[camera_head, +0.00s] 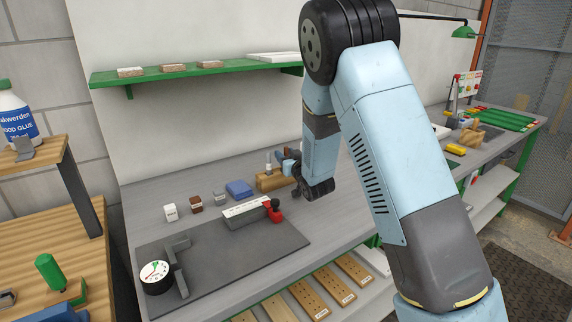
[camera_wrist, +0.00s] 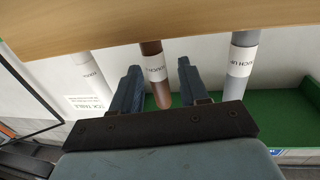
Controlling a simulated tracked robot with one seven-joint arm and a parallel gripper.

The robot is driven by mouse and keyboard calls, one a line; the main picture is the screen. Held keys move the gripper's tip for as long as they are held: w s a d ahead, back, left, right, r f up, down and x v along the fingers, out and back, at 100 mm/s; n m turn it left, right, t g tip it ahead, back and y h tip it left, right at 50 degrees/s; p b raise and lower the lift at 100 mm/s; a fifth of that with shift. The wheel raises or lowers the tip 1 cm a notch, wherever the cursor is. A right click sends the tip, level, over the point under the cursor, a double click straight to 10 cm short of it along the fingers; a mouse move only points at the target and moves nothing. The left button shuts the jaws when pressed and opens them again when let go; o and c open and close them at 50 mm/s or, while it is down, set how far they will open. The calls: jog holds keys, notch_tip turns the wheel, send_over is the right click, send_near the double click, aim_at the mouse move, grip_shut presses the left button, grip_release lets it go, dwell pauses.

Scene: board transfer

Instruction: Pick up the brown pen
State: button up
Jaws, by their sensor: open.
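The brown pen (camera_wrist: 151,48) carries a white label and stands out from a wooden block (camera_wrist: 230,22) in the wrist view. My gripper (camera_wrist: 158,68) is open, with one dark blue finger on each side of the brown pen. The fingers look apart from it, with a wider gap on the left finger's tip side unclear. In the head view the wooden block (camera_head: 270,183) sits on the grey bench beside my wrist; I cannot make out the brown pen there.
A white pen (camera_wrist: 88,75) and a grey pen (camera_wrist: 238,70) flank the brown one, close outside my fingers. On the bench are a blue box (camera_head: 239,188), small white (camera_head: 170,211) and brown (camera_head: 196,203) blocks, and a dial gauge (camera_head: 155,272).

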grip_shut()
jog(key=shift+r, duration=0.1)
dwell(0.3)
notch_tip(320, 180, up, 10)
jog(key=shift+f, duration=0.1)
dwell(0.5)
